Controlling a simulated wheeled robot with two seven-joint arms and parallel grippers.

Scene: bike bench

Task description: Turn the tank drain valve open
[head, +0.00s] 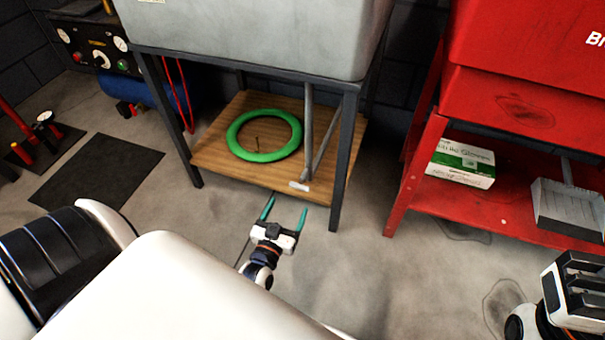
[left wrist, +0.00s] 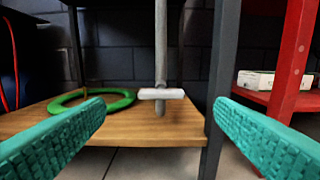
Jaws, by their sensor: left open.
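The grey tank (head: 250,42) stands on a dark frame. A grey drain pipe (head: 309,135) runs down below it, and the wrist view shows the pipe (left wrist: 161,45) ending in a valve with a pale bar handle (left wrist: 161,94). The handle (head: 299,186) lies crosswise, roughly level, near the shelf's front edge. My left gripper (head: 286,204) is open with teal fingers pointing at the handle. In the left wrist view the handle sits between and beyond the fingertips, untouched. My right gripper (head: 574,285) is at the lower right; its jaw opening is unclear.
A green ring (head: 263,135) lies on the wooden shelf (head: 220,160) under the tank. A frame leg (head: 344,165) stands just right of the handle. The red cart (head: 410,180) at right holds a glove box (head: 461,158) and a dustpan (head: 568,208). Floor in front is clear.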

